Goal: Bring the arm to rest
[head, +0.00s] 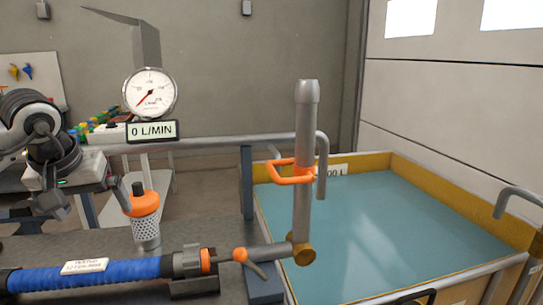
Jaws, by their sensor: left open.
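My left gripper (90,200) comes in from the left with its jaws apart. One finger hangs on the left and the other is close beside an orange-topped, perforated metal strainer (147,228). Nothing shows between the fingers. I cannot tell whether the right finger touches the strainer. The strainer stands upright on the dark bench (205,243). My right gripper is not in view.
A round gauge (150,94) reads 0 L/MIN. A blue hose (90,275) joins a pipe with an orange-handled valve (243,256). An upright pipe (303,210) with an orange handle (291,175) stands before a yellow-rimmed water tank (440,175).

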